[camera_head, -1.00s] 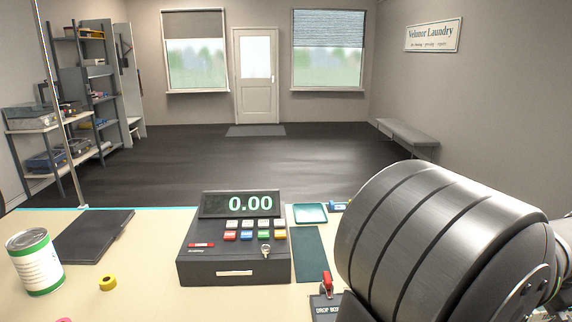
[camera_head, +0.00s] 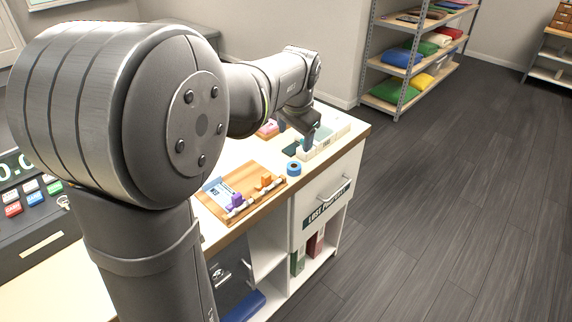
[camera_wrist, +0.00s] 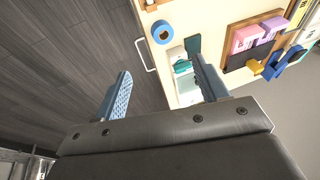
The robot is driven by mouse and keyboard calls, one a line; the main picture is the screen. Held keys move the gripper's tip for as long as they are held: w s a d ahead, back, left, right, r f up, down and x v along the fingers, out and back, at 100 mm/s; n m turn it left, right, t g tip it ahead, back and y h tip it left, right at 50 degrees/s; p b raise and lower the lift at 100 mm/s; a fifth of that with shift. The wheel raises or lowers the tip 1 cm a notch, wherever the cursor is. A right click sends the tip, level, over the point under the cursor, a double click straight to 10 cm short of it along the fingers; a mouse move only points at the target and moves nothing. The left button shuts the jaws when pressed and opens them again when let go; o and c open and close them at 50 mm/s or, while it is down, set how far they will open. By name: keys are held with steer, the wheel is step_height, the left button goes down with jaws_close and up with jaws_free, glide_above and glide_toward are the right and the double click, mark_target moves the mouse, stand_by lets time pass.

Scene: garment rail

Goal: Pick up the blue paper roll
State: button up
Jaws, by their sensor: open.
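The blue paper roll (camera_head: 294,168) lies on the counter near its front edge, right of a wooden board in the head view. My arm fills much of the left of that view.
A wooden board (camera_head: 251,203) with purple and orange pieces lies left of the roll. A light tray (camera_head: 326,146) is by my gripper. The cash register (camera_head: 40,242) is at far left. A drawer (camera_head: 323,198) is below the counter edge. The dark floor at right is clear.

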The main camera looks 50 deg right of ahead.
steer(key=w+a+n+g+h, duration=0.1)
steer(key=w+a+g+h, duration=0.1)
steer(key=w+a, duration=0.15)
glide_above(293, 166)
steer(key=a, duration=0.3)
steer(key=f, duration=1)
steer(key=shift+w+d+f, duration=0.15)
steer(key=shift+d+f, duration=0.05)
steer(key=shift+f, duration=0.2)
steer(key=shift+x, duration=2.7)
steer(key=shift+s+d+r, duration=0.15)
steer(key=shift+s+d, duration=0.05)
steer(key=shift+s, duration=0.1)
steer(key=shift+c, duration=0.5)
steer(key=c, duration=1)
